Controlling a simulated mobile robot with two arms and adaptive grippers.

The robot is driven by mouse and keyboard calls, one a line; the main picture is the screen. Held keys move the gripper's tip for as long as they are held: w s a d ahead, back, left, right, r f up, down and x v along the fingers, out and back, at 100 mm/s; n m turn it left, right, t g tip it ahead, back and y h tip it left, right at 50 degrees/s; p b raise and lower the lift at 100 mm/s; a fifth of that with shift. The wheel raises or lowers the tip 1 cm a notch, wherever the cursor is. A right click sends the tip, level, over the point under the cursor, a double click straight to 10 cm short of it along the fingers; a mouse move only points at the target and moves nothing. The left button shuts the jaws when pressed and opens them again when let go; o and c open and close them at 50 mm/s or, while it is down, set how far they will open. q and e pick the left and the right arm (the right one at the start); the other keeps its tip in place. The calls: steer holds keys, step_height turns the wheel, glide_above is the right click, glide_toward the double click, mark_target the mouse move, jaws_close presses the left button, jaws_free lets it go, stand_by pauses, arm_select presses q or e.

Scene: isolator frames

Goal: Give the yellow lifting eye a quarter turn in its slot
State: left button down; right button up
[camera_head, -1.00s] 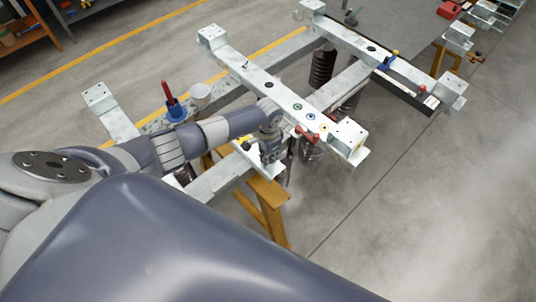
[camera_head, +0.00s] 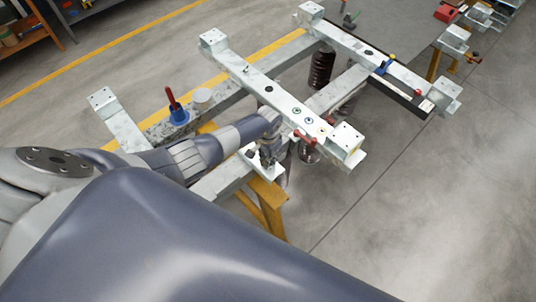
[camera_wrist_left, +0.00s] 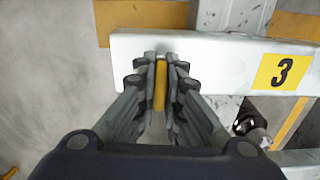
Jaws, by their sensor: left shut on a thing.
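The yellow lifting eye (camera_wrist_left: 160,84) shows edge-on in the left wrist view, between the two fingers of my left gripper (camera_wrist_left: 161,62). The fingers are shut on it from both sides. In the head view my left gripper (camera_head: 266,160) is at the near end of the steel frame, and the eye cannot be made out there. My right gripper is not in view.
Galvanised frame beams (camera_head: 285,99) with raised end brackets lie just beyond my left gripper. A blue holder with a red handle (camera_head: 178,114) and a white cup (camera_head: 202,96) stand on the beam to the left. Yellow trestle legs (camera_head: 268,208) are below. Floor at right is clear.

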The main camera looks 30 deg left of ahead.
arm_select(q)
steer(key=shift+p, duration=0.35)
steer(key=c, duration=1.6)
jaws_free()
steer(key=shift+c, duration=0.2)
steer(key=shift+s, duration=0.1)
steer(key=shift+d+r, duration=0.15)
steer(key=shift+r, duration=0.25)
step_height(320, 180, up, 11)
steer(key=shift+r, duration=0.1)
